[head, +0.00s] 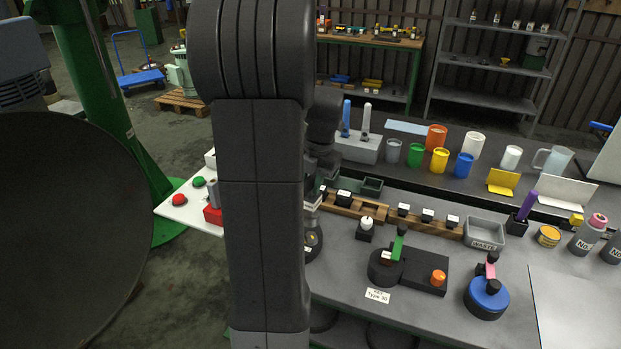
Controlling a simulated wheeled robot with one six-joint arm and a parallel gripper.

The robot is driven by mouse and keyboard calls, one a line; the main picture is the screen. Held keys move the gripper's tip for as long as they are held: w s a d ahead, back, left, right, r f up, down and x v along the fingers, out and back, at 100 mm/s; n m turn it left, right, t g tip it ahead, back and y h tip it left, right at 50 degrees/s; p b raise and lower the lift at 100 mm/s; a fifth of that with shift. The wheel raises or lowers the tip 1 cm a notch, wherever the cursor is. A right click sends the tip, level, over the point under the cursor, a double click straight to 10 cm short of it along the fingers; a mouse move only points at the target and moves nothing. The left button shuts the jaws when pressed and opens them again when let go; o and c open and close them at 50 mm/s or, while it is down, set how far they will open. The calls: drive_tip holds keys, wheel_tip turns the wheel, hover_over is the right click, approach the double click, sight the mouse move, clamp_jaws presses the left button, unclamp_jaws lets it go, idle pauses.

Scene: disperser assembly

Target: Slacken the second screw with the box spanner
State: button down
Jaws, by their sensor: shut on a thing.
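My arm stands across the left middle of the head view and hides most of my gripper (312,196). Only the gripper's right edge shows, and it is shut on a narrow upright thing that is mostly hidden. I cannot make out whether this is the box spanner. Just below it, a dark round unit (314,240) with a pale label shows in part beside my arm. The second screw is hidden or too small to tell.
A black unit with a green lever (398,244) and orange knob (438,277) stands to the right. A blue round unit (487,298) stands farther right. Behind are wooden racks (353,206), a grey waste bin (485,232) and several coloured cups. The front right bench holds a clear pale mat (575,310).

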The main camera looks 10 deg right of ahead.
drive_tip(key=shift+f+m+b, duration=0.3)
drive_tip(key=shift+f+m, duration=0.1)
wheel_tip(320, 180, down, 2)
drive_tip(key=m+b, duration=0.1)
drive_tip(key=m, duration=0.1)
drive_tip(key=shift+m+h, duration=0.3)
drive_tip(key=shift+r+m, duration=0.1)
drive_tip(key=shift+m, duration=0.4)
drive_tip(key=m, duration=0.3)
drive_tip(key=shift+f+t+h, duration=0.3)
drive_tip(key=m, duration=0.4)
drive_tip(key=m+h+b, duration=0.1)
drive_tip(key=shift+f+m, duration=0.3)
drive_tip(key=shift+m, duration=0.1)
